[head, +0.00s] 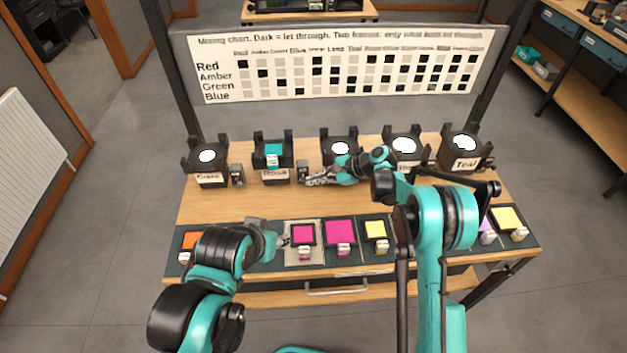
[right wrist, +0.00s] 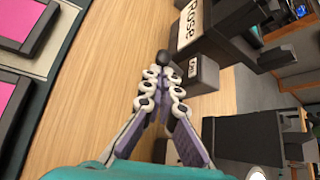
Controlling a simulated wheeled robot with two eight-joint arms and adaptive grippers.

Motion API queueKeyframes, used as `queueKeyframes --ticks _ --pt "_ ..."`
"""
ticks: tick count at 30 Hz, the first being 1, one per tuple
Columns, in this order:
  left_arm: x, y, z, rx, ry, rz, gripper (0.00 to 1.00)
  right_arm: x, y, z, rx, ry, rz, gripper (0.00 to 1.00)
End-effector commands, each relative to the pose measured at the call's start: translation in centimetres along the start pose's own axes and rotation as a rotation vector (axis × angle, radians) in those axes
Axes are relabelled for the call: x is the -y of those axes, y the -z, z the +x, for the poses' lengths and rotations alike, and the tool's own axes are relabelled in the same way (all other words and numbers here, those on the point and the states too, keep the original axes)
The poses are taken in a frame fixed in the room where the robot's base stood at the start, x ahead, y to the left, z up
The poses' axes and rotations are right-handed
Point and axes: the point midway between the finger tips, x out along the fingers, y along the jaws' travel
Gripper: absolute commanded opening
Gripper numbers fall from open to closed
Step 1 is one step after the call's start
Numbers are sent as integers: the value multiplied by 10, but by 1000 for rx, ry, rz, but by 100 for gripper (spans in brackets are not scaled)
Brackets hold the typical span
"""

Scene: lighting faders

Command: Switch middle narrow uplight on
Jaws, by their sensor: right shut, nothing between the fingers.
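The middle uplight (head: 341,148) stands in the back row with a bright white top. Its front label is hidden behind my right arm. The second uplight from the left, labelled Rose (head: 275,174), has a teal piece on top. Its label also shows in the right wrist view (right wrist: 189,22). A small dark switch box (head: 304,172) stands just right of the Rose uplight; it reads "On" in the right wrist view (right wrist: 221,57). My right gripper (head: 306,181) is shut and empty, its tips close to this box; contact is unclear. My left gripper (head: 282,241) is over the front row, its fingers unclear.
Other uplights include one at the far left (head: 208,157), one right of middle (head: 405,148) and Teal (head: 466,144). Coloured filters, such as a magenta one (head: 340,232), lie along the front. A mixing chart (head: 340,65) stands behind. Bare wood lies between rows.

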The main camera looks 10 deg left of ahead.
Motion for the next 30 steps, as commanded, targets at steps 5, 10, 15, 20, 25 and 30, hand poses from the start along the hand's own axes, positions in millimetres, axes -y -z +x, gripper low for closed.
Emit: queueKeyframes --ticks 5,10,15,20,25,30 --pt "0 2 -2 0 0 0 44 2 -4 -3 0 0 0 0" --pt "0 4 -5 0 0 0 44 6 -11 -8 1 0 0 0" --pt "0 4 -6 0 0 0 44 7 -14 -10 5 0 0 0" --pt "0 4 -6 0 0 0 44 7 -15 -9 7 -1 -1 0" --pt "0 5 -7 0 0 0 44 7 -16 -11 7 -1 -1 0" --pt "0 8 -11 0 0 0 44 10 -19 -24 4 0 -1 0"
